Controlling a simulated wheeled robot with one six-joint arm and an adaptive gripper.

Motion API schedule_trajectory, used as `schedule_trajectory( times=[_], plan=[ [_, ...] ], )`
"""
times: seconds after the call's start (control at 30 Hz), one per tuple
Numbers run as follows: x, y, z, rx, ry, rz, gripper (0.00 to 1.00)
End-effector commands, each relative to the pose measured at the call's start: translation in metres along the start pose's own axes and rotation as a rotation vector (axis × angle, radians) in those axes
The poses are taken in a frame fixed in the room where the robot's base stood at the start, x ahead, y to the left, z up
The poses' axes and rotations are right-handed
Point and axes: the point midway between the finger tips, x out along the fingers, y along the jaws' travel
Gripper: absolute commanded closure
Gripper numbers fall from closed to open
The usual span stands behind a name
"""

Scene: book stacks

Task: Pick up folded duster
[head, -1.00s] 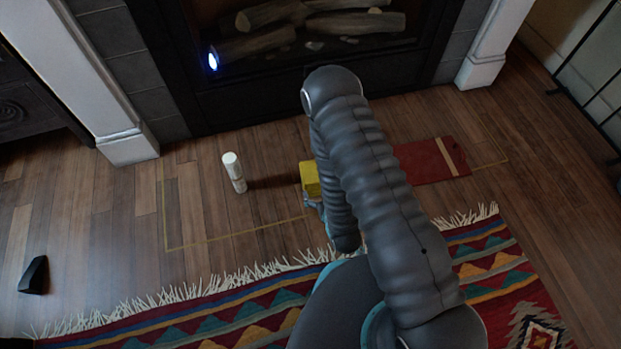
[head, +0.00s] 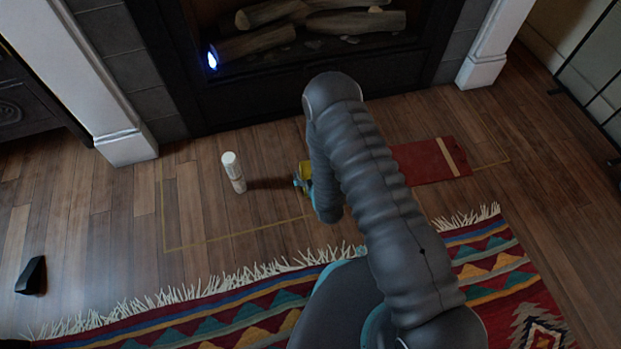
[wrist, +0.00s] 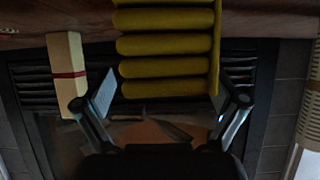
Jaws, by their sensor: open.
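The folded duster is yellow and shows in the head view (head: 307,168), on the wood floor before the fireplace, partly hidden by my arm and gripper. In the wrist view the duster (wrist: 168,47) is a stack of thick, mustard-yellow folds running out of the top of the picture. My gripper (wrist: 165,88) is open, with one finger on each side of the duster's near end. A gap shows at the left finger; the right finger is close to the duster's edge, and I cannot tell if it touches. In the head view only a small teal part of my gripper (head: 299,184) shows.
A white upright cylinder (head: 234,172) stands left of the duster. A red flat board (head: 425,162) lies to the right. A cream block with a red band (wrist: 66,75) is left in the wrist view. The fireplace (head: 300,95) is behind; a patterned rug (head: 235,318) is in front.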

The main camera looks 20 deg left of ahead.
Motion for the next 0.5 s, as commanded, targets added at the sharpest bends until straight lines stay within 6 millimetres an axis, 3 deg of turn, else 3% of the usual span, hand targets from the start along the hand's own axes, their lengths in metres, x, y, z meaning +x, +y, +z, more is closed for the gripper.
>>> schedule_trajectory(
  times=[0.23, 0.5],
  plan=[
    [0.0009, 0.0001, 0.0, 0.0, -0.001, 0.0, 0.07],
    [0.0007, 0.0, 0.0, 0.0, -0.001, 0.0, 0.71]
  ],
)
